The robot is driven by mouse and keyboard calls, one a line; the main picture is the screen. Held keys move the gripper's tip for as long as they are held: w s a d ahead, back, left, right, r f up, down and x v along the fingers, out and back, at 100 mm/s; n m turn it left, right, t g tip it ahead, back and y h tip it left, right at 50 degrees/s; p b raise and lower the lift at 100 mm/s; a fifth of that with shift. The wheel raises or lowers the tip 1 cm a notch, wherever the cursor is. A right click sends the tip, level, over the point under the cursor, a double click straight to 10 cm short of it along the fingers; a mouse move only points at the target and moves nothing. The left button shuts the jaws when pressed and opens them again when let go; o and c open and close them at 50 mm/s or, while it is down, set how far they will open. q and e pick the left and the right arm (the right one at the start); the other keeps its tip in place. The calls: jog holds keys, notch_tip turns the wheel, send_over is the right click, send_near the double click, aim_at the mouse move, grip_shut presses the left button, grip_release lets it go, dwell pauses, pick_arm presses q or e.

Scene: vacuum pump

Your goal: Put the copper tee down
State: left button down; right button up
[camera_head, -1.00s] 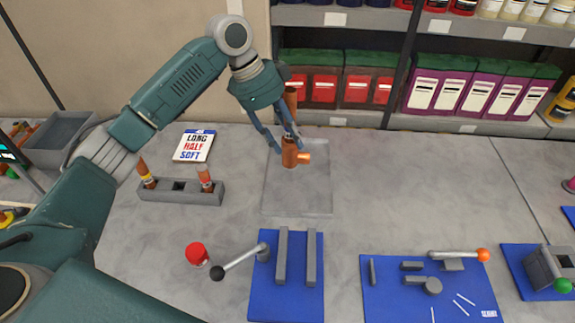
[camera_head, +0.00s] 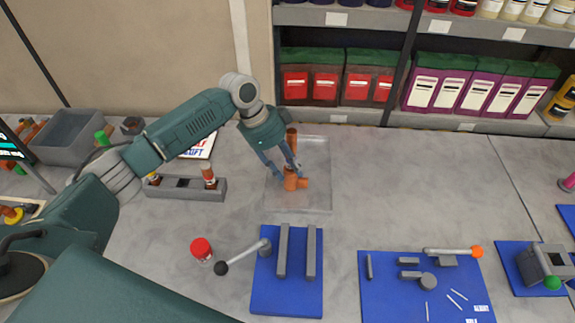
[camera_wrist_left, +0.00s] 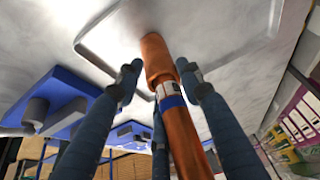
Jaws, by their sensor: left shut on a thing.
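The copper tee (camera_head: 291,180) is at the fingertips of my left gripper (camera_head: 285,168), over the clear flat tray (camera_head: 318,165) on the bench. Its side branch points right in the head view. In the left wrist view, the fingers of the left gripper (camera_wrist_left: 165,85) close around a copper pipe piece (camera_wrist_left: 178,125) with a blue and a white band, and its far end reaches toward the tray surface (camera_wrist_left: 200,45). I cannot tell whether the tee touches the tray. My right gripper is not in view.
A grey rack (camera_head: 184,190) with copper pieces stands left of the tray. A blue fixture (camera_head: 287,302) with two grey bars and a lever is in front, beside a red-capped container (camera_head: 201,248). Another blue fixture (camera_head: 385,295) lies to the right. The bench right of the tray is clear.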

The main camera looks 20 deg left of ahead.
pick_arm(q)
jog(key=c, duration=1.3)
grip_release()
jog(key=shift+o, duration=0.9)
jog(key=shift+a+r, duration=0.1)
jog(key=shift+r, duration=0.15)
jog(key=b+v, duration=0.3)
jog(key=v, duration=0.8)
jog(key=shift+r, duration=0.3)
jog(key=shift+s, duration=0.1)
